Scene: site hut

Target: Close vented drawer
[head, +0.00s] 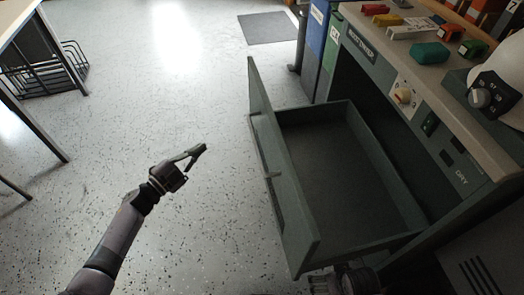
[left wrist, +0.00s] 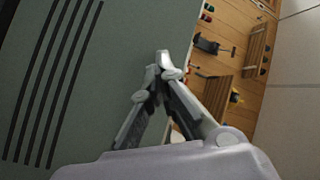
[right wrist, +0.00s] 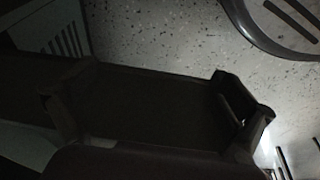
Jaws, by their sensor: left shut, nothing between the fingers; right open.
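The drawer (head: 345,165) is a dark grey-green box, pulled far out of the bench and empty inside. Its tall front panel (head: 283,175) faces left, with a handle on the outer side. My left gripper (head: 200,150) is shut and empty, apart from the front panel and to its left. In the left wrist view the closed fingertips (left wrist: 162,60) show before a grey-green panel with dark vent slots (left wrist: 55,70). My right gripper (head: 340,280) is low, by the near end of the drawer and partly hidden. In the dark right wrist view its fingers (right wrist: 150,105) are spread apart.
The bench top (head: 440,90) carries several small coloured items and a white machine with a dial (head: 480,97). Blue and green bins (head: 318,35) stand beyond the drawer. A table with a wire basket (head: 40,75) is at the left. The speckled floor between is clear.

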